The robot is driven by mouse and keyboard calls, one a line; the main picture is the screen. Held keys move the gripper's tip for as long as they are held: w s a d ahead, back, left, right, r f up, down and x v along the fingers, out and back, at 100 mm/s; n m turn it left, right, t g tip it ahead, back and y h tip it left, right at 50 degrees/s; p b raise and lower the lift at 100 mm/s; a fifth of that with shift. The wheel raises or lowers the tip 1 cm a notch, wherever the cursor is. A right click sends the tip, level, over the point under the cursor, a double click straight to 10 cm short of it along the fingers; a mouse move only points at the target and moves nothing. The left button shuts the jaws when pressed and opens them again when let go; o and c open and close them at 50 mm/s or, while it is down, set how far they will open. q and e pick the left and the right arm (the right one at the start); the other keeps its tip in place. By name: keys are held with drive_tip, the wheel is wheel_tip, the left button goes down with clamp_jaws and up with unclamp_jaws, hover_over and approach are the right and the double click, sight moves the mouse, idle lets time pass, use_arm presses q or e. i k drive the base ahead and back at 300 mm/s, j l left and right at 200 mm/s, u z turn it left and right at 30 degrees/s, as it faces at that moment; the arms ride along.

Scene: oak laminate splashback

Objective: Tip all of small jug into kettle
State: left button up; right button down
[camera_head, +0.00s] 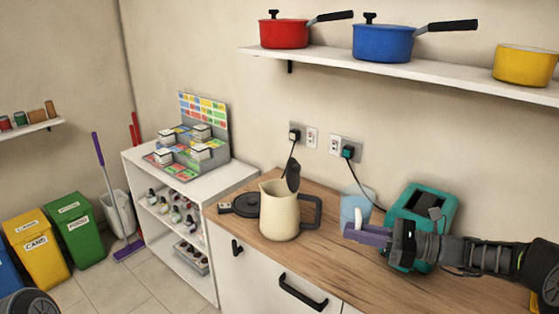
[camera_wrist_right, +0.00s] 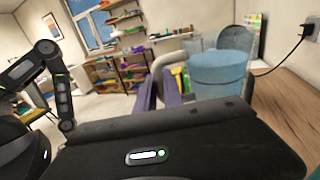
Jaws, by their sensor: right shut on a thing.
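The cream kettle (camera_head: 279,214) stands upright on the wooden worktop, its dark lid (camera_head: 293,176) raised and its black handle to the right. The small jug (camera_head: 352,207) is translucent blue and just right of the kettle, apart from it. In the right wrist view the small jug (camera_wrist_right: 222,75) looks about upright with blue contents. My right gripper (camera_head: 366,234) has purple fingers shut on the jug's pale handle. I cannot tell whether the jug's base touches the worktop. My left gripper is not in view.
A teal toaster (camera_head: 437,205) stands behind my right wrist. A dark round base (camera_head: 245,204) lies left of the kettle. Cords hang from wall sockets (camera_head: 311,138) behind. A shelf (camera_head: 400,70) with pans is above. Some bare worktop (camera_head: 310,252) lies in front of the kettle.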

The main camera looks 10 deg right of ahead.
sight(281, 219)
drive_tip(key=i, duration=0.95)
